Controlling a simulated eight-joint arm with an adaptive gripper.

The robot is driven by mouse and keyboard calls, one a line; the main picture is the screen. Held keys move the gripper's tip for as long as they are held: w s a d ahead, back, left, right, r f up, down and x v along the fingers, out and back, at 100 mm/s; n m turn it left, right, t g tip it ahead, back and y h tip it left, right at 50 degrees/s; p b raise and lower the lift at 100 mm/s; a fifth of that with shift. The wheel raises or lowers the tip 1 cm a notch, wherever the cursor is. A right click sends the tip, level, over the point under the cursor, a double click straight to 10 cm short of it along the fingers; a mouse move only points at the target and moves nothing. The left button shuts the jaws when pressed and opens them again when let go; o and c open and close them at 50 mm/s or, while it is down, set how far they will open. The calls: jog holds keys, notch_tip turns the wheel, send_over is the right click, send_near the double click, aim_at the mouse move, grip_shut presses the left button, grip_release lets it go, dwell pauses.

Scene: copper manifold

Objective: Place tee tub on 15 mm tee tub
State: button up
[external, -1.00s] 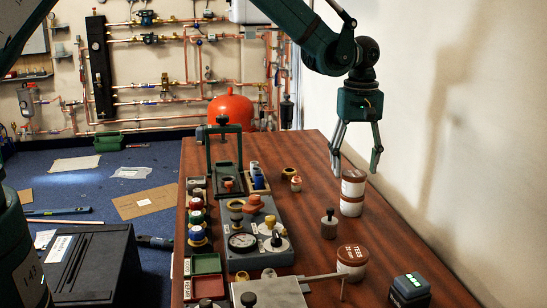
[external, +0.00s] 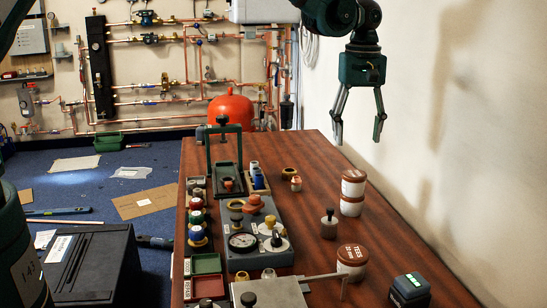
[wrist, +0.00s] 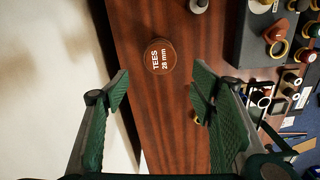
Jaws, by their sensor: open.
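Two white tubs with brown-red lids stand stacked near the right side of the wooden bench. The upper tub (external: 354,184) rests upright on the lower tub (external: 351,206), whose label I cannot read. In the wrist view the top lid (wrist: 160,55) reads "TEES 28 mm" and hides what is beneath. A third tub (external: 352,262), also marked TEES, stands nearer the camera, its size too small to read surely. My gripper (external: 357,139) is open and empty, above and apart from the stack; its spread fingers also show in the wrist view (wrist: 160,92).
A dark knobbed weight (external: 329,224) stands left of the stack. A black box with green lights (external: 410,288) is at the front right. A grey gauge panel (external: 255,240) and small fittings fill the bench's left. The wall is close on the right.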

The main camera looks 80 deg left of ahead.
dwell(0.6)
jog(key=s+d+r+m+t, duration=0.2)
jog(key=s+d+r+m, duration=0.3)
jog(key=s+r, duration=0.6)
jog(key=s+d+r+m+t, duration=0.1)
jog(key=s+d+r+m, duration=0.1)
jog(key=s+d+r, duration=0.7)
jog(key=s+d+m+t, duration=0.2)
jog(key=s+d+m, duration=0.1)
jog(key=s, duration=1.2)
jog(key=s+d+m+t, duration=0.2)
jog(key=s+m, duration=0.4)
jog(key=s, duration=0.9)
jog(key=shift+s+d+r, duration=0.15)
jog(key=shift+d+r, duration=0.05)
jog(key=shift+d, duration=0.5)
